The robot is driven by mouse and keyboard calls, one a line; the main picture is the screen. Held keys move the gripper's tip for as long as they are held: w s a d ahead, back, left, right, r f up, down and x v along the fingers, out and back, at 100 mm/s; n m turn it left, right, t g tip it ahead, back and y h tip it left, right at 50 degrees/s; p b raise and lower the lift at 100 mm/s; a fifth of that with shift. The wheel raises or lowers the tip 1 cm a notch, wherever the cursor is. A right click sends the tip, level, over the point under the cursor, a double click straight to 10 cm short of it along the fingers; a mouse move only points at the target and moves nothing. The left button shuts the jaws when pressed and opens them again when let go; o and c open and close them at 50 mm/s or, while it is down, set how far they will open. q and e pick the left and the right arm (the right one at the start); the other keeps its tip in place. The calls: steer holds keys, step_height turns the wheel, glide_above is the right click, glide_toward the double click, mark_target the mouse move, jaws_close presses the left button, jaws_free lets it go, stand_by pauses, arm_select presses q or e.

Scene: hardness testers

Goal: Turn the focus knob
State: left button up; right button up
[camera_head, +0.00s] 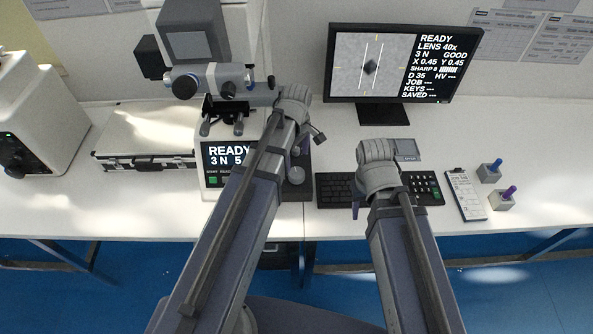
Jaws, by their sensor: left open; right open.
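The hardness tester (190,50) stands at the left of centre, with a small front screen reading "READY 3 N". Round grey knobs (296,174) show at the right of its base, just beside my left arm; I take these to be the focus knob, partly hidden. My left gripper (319,136) is open, small in view, just above and right of the knobs; contact cannot be made out. My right gripper (357,208) is open over the black keyboard (335,189), pointing down, with nothing seen in it. The monitor (400,62) shows a dark indent between two lines, "LENS 40x", "GOOD" and "SHARP 8".
A silver case (150,135) and a white machine (35,120) stand at the left. A clipboard (466,194) and two small blocks with blue (489,172) and purple (502,199) tops lie at the right. The white table (545,190) is clear at far right.

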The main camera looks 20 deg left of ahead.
mark_target(297, 172)
arm_select(q)
steer(key=n, duration=0.3)
steer(key=shift+f, duration=0.1)
step_height(297, 172, down, 8)
steer(key=b, duration=0.8)
steer(key=shift+r, duration=0.2)
steer(key=c, duration=1.4)
steer(key=shift+o, duration=0.2)
steer(key=m, duration=0.4)
